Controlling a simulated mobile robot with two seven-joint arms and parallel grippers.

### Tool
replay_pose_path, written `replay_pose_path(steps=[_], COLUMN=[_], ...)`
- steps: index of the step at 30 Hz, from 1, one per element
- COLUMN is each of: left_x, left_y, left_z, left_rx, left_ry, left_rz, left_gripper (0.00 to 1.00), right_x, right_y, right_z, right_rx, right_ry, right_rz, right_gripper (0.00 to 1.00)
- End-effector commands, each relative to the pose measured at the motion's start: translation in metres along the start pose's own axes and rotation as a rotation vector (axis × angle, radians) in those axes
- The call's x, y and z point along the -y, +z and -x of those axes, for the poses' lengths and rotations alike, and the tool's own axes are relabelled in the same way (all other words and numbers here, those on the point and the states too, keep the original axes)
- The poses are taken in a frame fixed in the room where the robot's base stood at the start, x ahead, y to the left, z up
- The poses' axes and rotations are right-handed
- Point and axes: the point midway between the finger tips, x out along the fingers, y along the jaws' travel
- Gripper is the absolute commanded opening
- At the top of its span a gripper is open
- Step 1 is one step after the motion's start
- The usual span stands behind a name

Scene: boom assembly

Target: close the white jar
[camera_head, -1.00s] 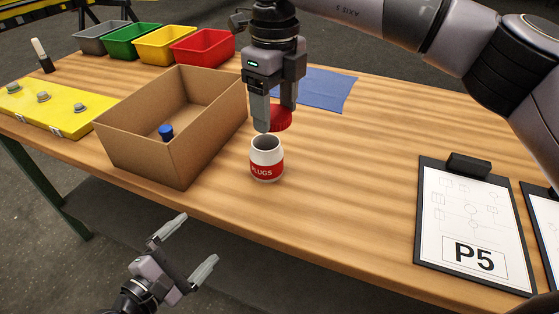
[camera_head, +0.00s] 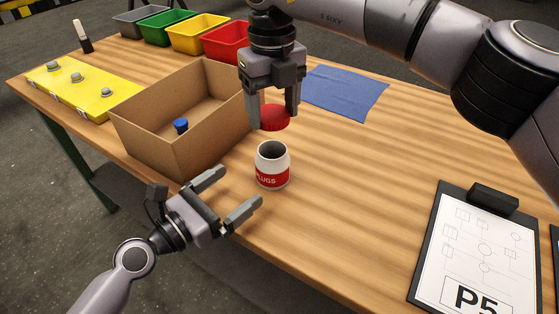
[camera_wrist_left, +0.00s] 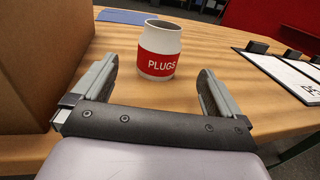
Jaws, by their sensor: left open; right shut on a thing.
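The white jar (camera_head: 272,166) with a red PLUGS label stands upright and open on the wooden table. It also shows in the left wrist view (camera_wrist_left: 159,50), ahead of the fingertips. My right gripper (camera_head: 273,118) is shut on the red lid (camera_head: 275,118) and holds it above and slightly behind the jar, apart from it. My left gripper (camera_head: 238,192) is open and empty at the table's front edge. Its fingers point toward the jar, which is beyond the fingertips; it also shows in the left wrist view (camera_wrist_left: 159,85).
A cardboard box (camera_head: 158,143) with a blue-topped item (camera_head: 181,125) inside stands left of the jar. Several coloured bins, among them a red one (camera_head: 226,42), stand behind. A blue cloth (camera_head: 345,92) and a clipboard (camera_head: 470,255) lie to the right. The table between them is clear.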

Motion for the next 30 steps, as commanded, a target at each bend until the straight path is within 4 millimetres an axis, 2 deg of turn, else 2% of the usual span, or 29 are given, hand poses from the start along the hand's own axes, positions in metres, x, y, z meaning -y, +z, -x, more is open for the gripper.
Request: replay_pose_path(steps=[11,16,30], left_x=[0.0,0.0,0.0], left_y=[0.0,0.001,0.001], left_z=[0.0,-0.01,-0.093], left_rx=[0.0,0.002,0.001], left_ry=[0.0,0.0,-0.002], left_rz=[0.003,0.003,0.002], left_gripper=[1.0,1.0,1.0], right_x=[0.0,0.0,0.0], right_y=[0.0,0.0,0.0], right_z=[0.0,0.0,0.0], right_rx=[0.0,0.0,0.0], right_ry=[0.0,0.0,0.0], right_rz=[-0.002,-0.002,-0.001], right_gripper=[0.39,0.39,0.39])
